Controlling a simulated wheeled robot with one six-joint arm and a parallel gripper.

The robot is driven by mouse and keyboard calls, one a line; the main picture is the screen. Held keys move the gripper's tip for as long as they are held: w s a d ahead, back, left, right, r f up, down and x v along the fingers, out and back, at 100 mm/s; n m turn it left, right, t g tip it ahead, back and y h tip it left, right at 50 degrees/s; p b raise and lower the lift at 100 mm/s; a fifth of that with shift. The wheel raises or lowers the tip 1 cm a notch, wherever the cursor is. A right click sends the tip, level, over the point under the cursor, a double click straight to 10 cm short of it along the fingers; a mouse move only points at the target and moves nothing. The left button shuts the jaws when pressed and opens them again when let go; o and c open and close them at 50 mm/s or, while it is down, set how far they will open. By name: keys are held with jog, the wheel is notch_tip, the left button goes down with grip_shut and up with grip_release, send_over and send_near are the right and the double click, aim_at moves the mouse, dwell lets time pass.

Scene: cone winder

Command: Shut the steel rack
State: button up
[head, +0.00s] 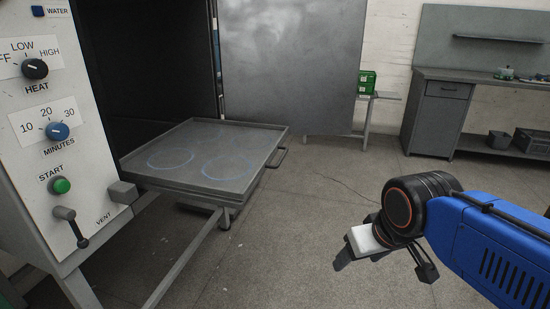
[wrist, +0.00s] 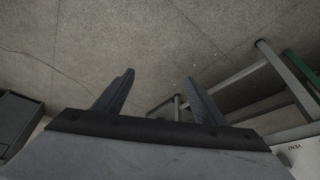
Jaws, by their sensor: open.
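The rack itself does not clearly show in the wrist view.
The cabinet panel (head: 35,120) carries HEAT and MINUTES knobs, a green START button (head: 61,185) and a VENT lever (head: 70,228). A large steel door (head: 290,65) stands open behind the rack. A workbench (head: 437,115) is at the back right. The floor between is clear.

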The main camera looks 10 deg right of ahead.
jog(key=shift+w, duration=0.1)
jog(key=c, duration=0.5)
jog(key=w+r, duration=0.1)
jog(key=w, duration=0.1)
jog(key=shift+w+a+r, duration=0.3)
jog(key=shift+r, duration=0.05)
grip_shut()
jog(key=w+a+r+m+t+y, duration=0.1)
jog(key=w+a+r+m, duration=0.15)
jog(key=w, duration=0.95)
jog(key=w+a+r+m+y, duration=0.1)
jog(key=w+r, duration=0.3)
jog(key=w, duration=0.9)
jog(key=w+a+r+m+t+y, duration=0.1)
jog(key=w+r, duration=0.2)
jog(key=w, duration=0.9)
jog(key=x, duration=1)
jog(key=shift+w, duration=0.4)
